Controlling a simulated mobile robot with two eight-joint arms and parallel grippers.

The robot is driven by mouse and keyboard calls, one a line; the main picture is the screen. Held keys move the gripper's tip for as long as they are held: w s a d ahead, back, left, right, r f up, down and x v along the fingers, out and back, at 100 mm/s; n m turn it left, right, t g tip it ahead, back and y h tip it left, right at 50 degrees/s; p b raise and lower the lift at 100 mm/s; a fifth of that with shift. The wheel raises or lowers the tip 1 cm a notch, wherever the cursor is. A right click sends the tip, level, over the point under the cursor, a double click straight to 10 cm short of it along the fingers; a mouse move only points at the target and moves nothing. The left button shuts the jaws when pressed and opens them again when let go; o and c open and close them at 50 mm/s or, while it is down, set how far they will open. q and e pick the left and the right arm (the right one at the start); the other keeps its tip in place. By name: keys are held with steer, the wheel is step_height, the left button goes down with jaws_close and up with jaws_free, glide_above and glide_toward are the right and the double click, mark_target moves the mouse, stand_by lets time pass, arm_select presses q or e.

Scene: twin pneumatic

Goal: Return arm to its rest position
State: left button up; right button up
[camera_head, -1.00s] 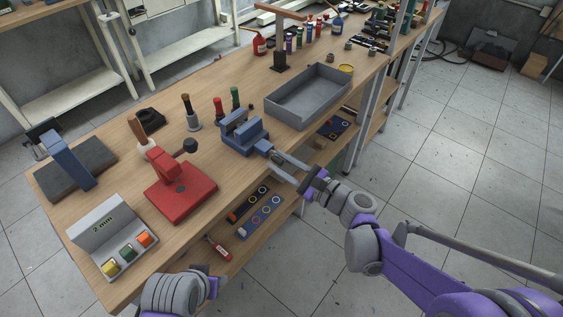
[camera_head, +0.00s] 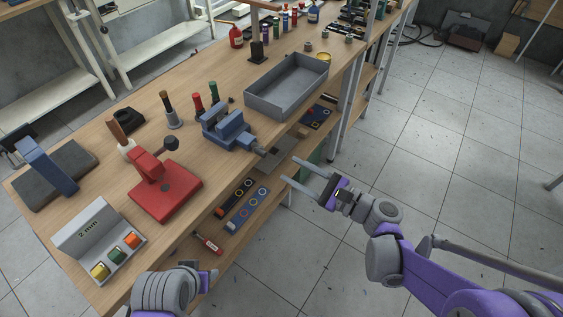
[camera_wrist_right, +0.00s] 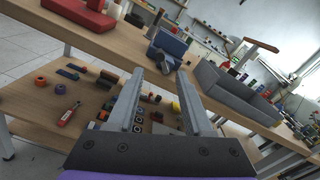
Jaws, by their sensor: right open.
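My right gripper (camera_head: 301,182) is open and empty. It hangs in the air off the front edge of the workbench (camera_head: 225,165), clear of the blue vise (camera_head: 227,130). A flat grey plate (camera_head: 277,153) shows at the vise's front end, toward my right gripper. In the right wrist view my right gripper's two fingers (camera_wrist_right: 158,85) stand apart with nothing between them, and the vise (camera_wrist_right: 170,44) lies beyond them. My left arm shows at the bottom left of the head view, but its fingertips cannot be made out.
A grey tray (camera_head: 287,88) stands behind the vise. A red press (camera_head: 165,188) and a box with coloured buttons (camera_head: 98,240) stand at the near left. The lower shelf (camera_head: 222,232) holds strips and a screwdriver. Open floor (camera_head: 460,150) lies to the right.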

steer(key=shift+s+d, duration=0.3)
steer(key=shift+d, duration=0.1)
